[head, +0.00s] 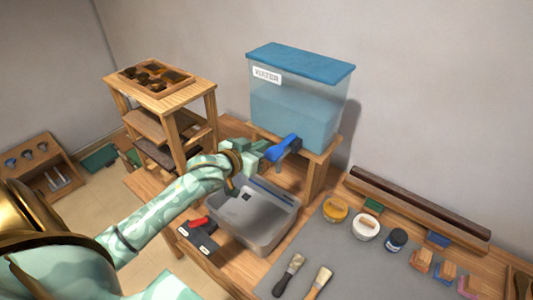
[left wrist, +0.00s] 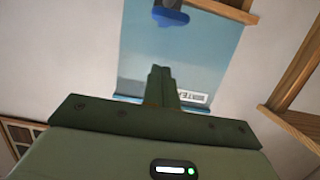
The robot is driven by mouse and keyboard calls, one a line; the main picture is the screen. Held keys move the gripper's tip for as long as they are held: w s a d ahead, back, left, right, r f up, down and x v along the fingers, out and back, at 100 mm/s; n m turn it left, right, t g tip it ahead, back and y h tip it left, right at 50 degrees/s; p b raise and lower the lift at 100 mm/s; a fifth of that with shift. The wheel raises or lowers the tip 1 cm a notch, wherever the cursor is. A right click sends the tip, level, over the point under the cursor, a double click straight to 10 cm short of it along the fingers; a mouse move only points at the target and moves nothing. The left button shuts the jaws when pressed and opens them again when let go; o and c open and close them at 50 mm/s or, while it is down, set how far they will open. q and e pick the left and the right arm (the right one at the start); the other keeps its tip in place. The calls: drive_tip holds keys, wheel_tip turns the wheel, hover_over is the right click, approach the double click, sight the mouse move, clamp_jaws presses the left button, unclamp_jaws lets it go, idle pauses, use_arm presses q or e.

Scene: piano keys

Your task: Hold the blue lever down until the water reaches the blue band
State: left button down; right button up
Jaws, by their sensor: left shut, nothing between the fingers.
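A clear tank of bluish water (head: 295,112) with a blue lid and a "WATER" label stands on a wooden stand. Its blue lever (head: 284,147) sticks out low on the front. My left gripper (head: 262,151) is shut and empty, close to the left of the lever in the head view. In the left wrist view the shut fingers (left wrist: 161,72) point at the tank (left wrist: 200,50), and the blue lever (left wrist: 171,14) shows apart from them. A grey basin (head: 285,222) stands below. My right gripper is out of view.
A wooden shelf (head: 207,87) stands left of the tank. Paint jars (head: 366,227), brushes (head: 288,276) and small blocks (head: 445,270) lie on a grey mat (head: 340,262) at right.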

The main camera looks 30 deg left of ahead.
sight(268, 158)
use_arm(q)
drive_tip(key=x, duration=0.3)
drive_tip(key=shift+w+f, duration=0.2)
drive_tip(key=shift+f, duration=0.15)
drive_tip(key=f, duration=0.3)
drive_tip(key=shift+s+f, duration=0.2)
